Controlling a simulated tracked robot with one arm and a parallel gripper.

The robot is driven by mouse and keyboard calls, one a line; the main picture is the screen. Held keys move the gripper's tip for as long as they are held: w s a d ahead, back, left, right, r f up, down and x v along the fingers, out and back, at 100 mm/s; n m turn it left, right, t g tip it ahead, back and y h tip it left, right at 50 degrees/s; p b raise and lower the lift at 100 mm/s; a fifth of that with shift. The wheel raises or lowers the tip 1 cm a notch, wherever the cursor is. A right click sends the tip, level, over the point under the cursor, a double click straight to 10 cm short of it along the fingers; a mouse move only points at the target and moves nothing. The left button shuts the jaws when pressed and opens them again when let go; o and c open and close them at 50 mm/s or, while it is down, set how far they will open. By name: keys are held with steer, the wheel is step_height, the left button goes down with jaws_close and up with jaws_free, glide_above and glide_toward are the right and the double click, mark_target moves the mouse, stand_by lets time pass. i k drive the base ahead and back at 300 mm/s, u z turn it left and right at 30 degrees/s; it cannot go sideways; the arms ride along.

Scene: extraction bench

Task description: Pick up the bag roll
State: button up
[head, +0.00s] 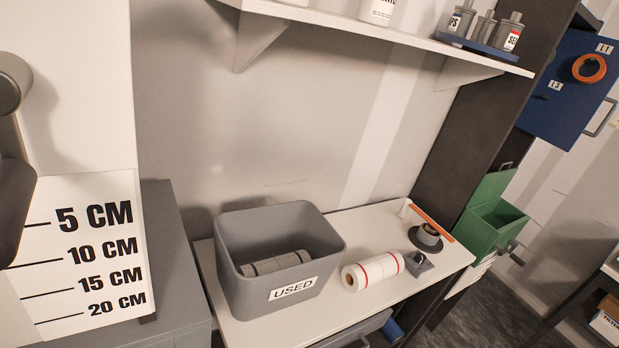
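A white roll with red bands (372,271), which looks like the bag roll, lies on its side on the white bench top (335,316). It is just right of the grey bin marked USED (262,310), and its open core faces left. A greyish roll with dark bands (276,263) lies inside that bin. My gripper's fingers cannot be made out in the head view, and nothing touches the white roll.
Right of the roll are a small grey block (419,264) and a dark round-based holder (427,239). A shelf (370,35) with bottles hangs above. A dark upright panel (470,140) bounds the bench at right. Bare bench lies in front of the roll.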

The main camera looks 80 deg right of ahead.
mark_target(357, 277)
steer(key=u, duration=0.45)
steer(key=k, duration=2.15)
steer(key=z, duration=2.45)
steer(key=i, duration=1)
